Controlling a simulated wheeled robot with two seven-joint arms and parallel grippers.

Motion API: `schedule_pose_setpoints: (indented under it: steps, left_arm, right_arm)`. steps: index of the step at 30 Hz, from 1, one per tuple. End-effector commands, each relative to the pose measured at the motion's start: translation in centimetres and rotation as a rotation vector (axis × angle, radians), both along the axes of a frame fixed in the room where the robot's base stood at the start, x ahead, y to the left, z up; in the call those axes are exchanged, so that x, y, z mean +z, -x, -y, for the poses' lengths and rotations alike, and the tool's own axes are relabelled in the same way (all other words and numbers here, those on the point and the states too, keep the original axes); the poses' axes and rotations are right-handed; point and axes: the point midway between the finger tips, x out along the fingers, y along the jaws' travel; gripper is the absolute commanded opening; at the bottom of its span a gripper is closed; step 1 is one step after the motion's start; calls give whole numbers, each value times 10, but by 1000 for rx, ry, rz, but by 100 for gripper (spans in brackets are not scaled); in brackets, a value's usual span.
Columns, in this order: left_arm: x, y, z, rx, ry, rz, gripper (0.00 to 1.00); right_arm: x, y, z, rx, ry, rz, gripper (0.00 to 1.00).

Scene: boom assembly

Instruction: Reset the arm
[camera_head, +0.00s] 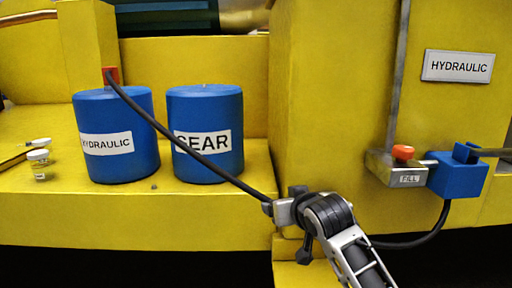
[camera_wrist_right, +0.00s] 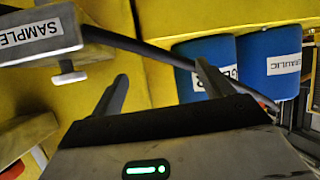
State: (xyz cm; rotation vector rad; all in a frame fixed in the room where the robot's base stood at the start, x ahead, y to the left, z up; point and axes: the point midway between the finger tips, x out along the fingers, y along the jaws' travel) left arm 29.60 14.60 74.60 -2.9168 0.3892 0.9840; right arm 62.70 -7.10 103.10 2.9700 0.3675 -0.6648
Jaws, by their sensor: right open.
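My right arm comes in from the bottom right in the head view, and its gripper (camera_head: 301,218) is in front of the yellow machine's corner. In the right wrist view the two dark fingers of this gripper (camera_wrist_right: 162,88) stand wide apart with nothing between their tips. A grey block labelled SAMPLE (camera_wrist_right: 40,32), with a small T-shaped stub below it, is up and left of the fingers. My left gripper is not in view.
Blue HYDRAULIC (camera_head: 117,165) and GEAR (camera_head: 207,105) drums stand on the yellow ledge (camera_head: 120,215). A black hose (camera_head: 160,125) passes in front of them towards my right gripper. A grey FILL block (camera_head: 388,172) adjoins a blue connector (camera_head: 458,180). Small white-capped bottles (camera_head: 39,158) stand at left.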

Motion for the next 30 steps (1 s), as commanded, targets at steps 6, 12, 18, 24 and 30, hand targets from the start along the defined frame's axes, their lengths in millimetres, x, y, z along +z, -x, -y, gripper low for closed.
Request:
schedule_pose_setpoints:
  steps: [6,12,18,24,30]
  left_arm:
    - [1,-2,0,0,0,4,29]
    - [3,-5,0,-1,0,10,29]
    - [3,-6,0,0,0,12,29]
    - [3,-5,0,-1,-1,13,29]
    - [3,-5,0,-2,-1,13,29]
  right_arm:
    - [-130,71,17,20,-38,-79,79]
    - [-223,170,40,15,-49,-140,79]
    - [-270,269,62,6,-31,-182,79]
    - [-281,320,74,3,-13,-200,79]
    - [-282,328,75,4,-11,-201,79]
